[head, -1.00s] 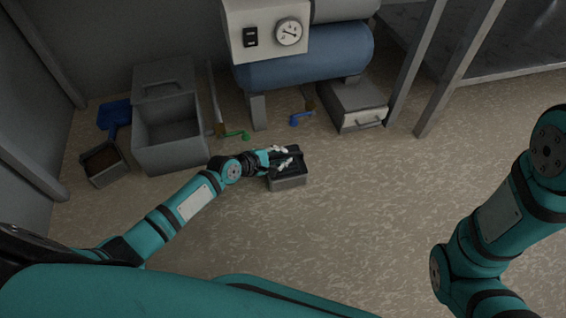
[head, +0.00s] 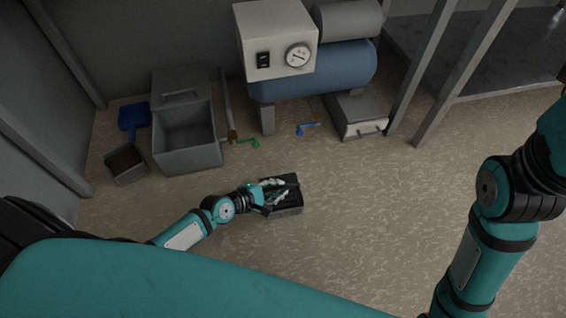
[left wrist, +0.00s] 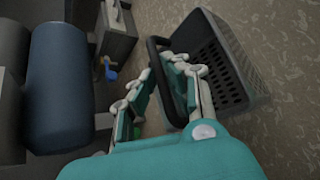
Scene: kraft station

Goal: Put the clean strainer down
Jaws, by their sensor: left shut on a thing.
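The strainer is a dark grey basket with perforated walls and a black handle. It shows in the head view (head: 287,212) near the middle, and at the upper right of the left wrist view (left wrist: 232,72). My left gripper (head: 275,194) is over its left part. In the left wrist view its fingers (left wrist: 168,88) are closed around the black handle (left wrist: 157,62). The strainer hangs low or rests on the floor; I cannot tell which. My right arm shows at the right of the head view, but its gripper is out of view.
A compressor with a blue tank (head: 315,75) stands at the back. A grey open bin (head: 187,158), a small dark-filled box (head: 125,164) and a blue dustpan (head: 134,118) are at the left. A drawer unit (head: 356,116) stands right of the compressor. Floor (head: 370,210) right of the strainer is clear.

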